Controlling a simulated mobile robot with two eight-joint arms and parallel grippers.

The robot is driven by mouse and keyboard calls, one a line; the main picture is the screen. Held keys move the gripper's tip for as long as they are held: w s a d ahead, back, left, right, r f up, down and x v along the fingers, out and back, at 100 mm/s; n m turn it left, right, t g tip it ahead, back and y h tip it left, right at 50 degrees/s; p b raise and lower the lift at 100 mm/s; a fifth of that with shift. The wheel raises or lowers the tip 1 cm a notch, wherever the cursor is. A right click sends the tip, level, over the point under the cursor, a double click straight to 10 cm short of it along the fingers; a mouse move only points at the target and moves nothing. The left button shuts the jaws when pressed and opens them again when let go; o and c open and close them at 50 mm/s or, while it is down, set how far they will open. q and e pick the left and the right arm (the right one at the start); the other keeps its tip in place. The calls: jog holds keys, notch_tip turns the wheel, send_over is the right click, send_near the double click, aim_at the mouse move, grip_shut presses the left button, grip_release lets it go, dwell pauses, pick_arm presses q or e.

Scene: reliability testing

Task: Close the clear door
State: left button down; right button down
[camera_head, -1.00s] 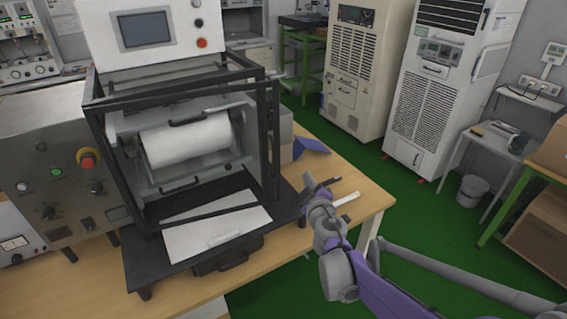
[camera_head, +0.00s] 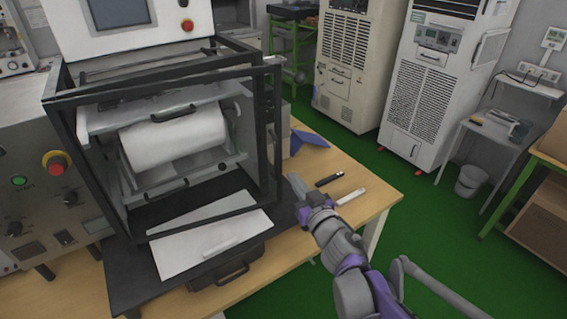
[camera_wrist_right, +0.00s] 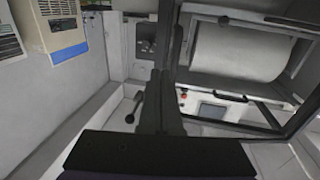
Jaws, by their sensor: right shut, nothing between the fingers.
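The clear door (camera_head: 278,135) is a black-framed see-through panel on the front of the roller machine. It stands partly open, its lower edge hanging above the black base plate. The white roller (camera_head: 172,143) shows through it. My right gripper (camera_head: 295,184) is shut and empty, just right of the door's lower right corner in the head view. In the right wrist view my shut fingers (camera_wrist_right: 153,92) point forward, close beside a dark upright of the door frame (camera_wrist_right: 182,35). I cannot tell whether they touch it. My left gripper is not in view.
A white sheet (camera_head: 185,249) lies on the black base plate (camera_head: 130,283). A black marker (camera_head: 329,180) and a white one (camera_head: 351,196) lie on the wooden table (camera_head: 375,190), right of my gripper. A blue object (camera_head: 309,139) sits behind.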

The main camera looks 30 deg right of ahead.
aim_at(280, 157)
jog(key=w, duration=0.7)
jog(key=shift+w+d+p, duration=0.3)
jog(key=shift+d+p, duration=0.1)
jog(key=shift+p, duration=0.05)
jog(key=w, duration=0.5)
jog(key=shift+d+b, duration=0.35)
